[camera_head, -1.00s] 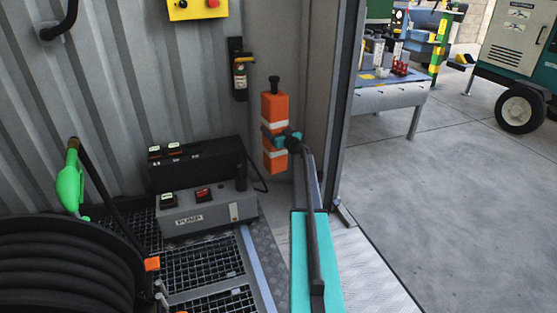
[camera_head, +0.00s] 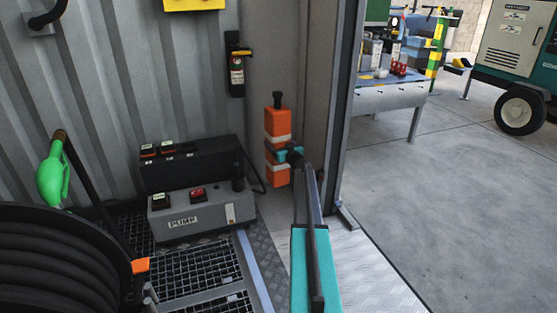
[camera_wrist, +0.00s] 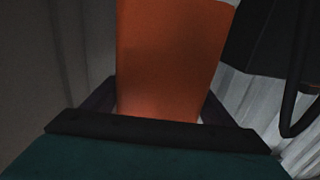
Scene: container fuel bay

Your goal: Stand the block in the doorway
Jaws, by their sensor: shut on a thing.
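The block (camera_head: 278,124) is a tall orange piece with white bands and a black knob on top. It is upright in the head view, in front of the container's inner corner, left of the doorway (camera_head: 341,208). My gripper (camera_head: 283,156) is shut around its middle. In the wrist view the block's orange face (camera_wrist: 170,60) fills the middle, between the dark fingers of my gripper (camera_wrist: 160,108). I cannot tell whether the block's lower end touches the floor; my arm partly hides that area.
A grey pump box (camera_head: 203,212) and a black case (camera_head: 188,165) stand left of the block. A hose reel (camera_head: 60,260) and green nozzle (camera_head: 53,180) are at lower left. Open concrete floor (camera_head: 440,200) lies beyond the doorway.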

